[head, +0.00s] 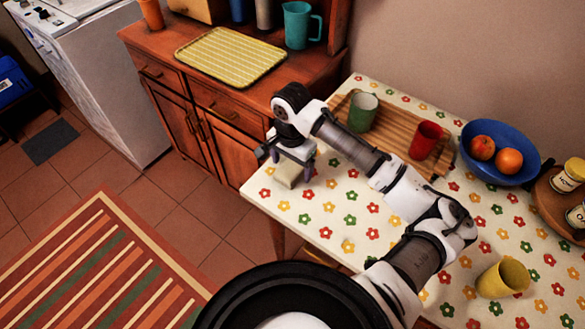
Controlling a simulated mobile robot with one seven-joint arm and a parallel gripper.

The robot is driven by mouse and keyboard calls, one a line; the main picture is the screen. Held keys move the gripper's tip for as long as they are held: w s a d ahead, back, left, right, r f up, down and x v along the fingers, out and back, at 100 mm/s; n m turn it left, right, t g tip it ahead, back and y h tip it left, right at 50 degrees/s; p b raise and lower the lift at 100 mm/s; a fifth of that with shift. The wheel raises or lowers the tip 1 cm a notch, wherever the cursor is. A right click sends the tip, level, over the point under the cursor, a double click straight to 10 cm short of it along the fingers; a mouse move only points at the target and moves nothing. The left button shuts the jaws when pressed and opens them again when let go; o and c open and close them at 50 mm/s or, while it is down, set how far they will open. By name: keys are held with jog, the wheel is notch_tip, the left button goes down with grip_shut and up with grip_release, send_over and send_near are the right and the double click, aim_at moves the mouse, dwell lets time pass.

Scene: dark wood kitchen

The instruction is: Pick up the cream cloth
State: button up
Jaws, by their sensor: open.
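The cream cloth (289,176) shows as a small pale folded block near the left end of the flowered table. My gripper (292,167) is over it, pointing down, with the jaws open. One finger shows on either side of the cloth's upper part. The gripper body hides part of the cloth's top, and I cannot tell whether the fingers touch it.
A striped wooden board (390,146) holds a green cup (362,113) and a red cup (425,140) behind my arm. A blue bowl (527,168) of fruit and a yellow cup (503,278) stand to the right. The table's left edge is close to the cloth.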

aim_at(292, 168)
jog(key=shift+c, duration=0.4)
jog(key=c, duration=1)
notch_tip(292, 168, up, 20)
jog(key=shift+r, duration=0.1)
